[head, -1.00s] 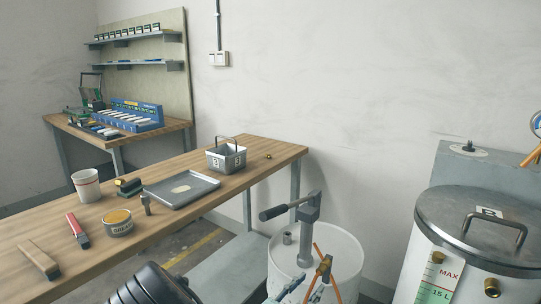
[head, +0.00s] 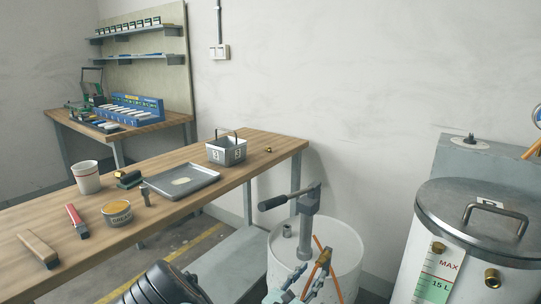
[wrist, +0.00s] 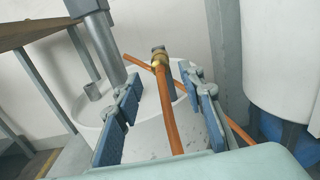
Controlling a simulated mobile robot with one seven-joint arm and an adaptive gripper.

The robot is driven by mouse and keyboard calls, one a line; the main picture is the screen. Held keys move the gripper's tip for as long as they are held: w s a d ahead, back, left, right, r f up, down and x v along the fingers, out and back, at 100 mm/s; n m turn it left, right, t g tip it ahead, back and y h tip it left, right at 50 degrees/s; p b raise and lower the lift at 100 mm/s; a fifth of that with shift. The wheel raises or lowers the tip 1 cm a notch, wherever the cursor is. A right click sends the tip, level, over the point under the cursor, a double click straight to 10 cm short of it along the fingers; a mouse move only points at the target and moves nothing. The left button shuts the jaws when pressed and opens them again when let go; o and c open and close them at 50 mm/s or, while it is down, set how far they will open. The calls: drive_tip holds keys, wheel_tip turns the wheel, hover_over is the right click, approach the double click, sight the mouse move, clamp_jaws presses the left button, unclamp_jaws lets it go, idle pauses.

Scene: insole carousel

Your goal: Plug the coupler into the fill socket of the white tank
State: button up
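The brass coupler (head: 325,257) is on the end of an orange hose, above the white drum; it also shows in the wrist view (wrist: 159,60). My gripper (wrist: 161,78) is open, with the hose and the coupler's lower part between its blue-padded fingers and gaps on both sides. In the head view my gripper (head: 302,284) shows at the bottom edge, just below the coupler. The white tank (head: 408,268) stands at the right with a grey handled lid. Brass fittings (head: 492,278) show on its front; I cannot tell which is the fill socket.
A white drum (head: 345,258) with a grey hand pump (head: 309,205) stands close to my gripper. A wooden bench (head: 250,165) at the left holds a metal basket (head: 226,151), a tray (head: 182,182), a cup and tools. A grey cabinet (head: 450,160) stands behind the tank.

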sight(315, 269)
drive_tip(key=shift+x, duration=2.5)
drive_tip(key=shift+p, duration=0.4)
drive_tip(key=shift+c, duration=0.6)
clamp_jaws()
drive_tip(key=shift+a, duration=0.1)
drive_tip(key=shift+p+v, duration=0.95)
drive_tip(key=shift+v, duration=2)
drive_tip(key=shift+r, duration=0.1)
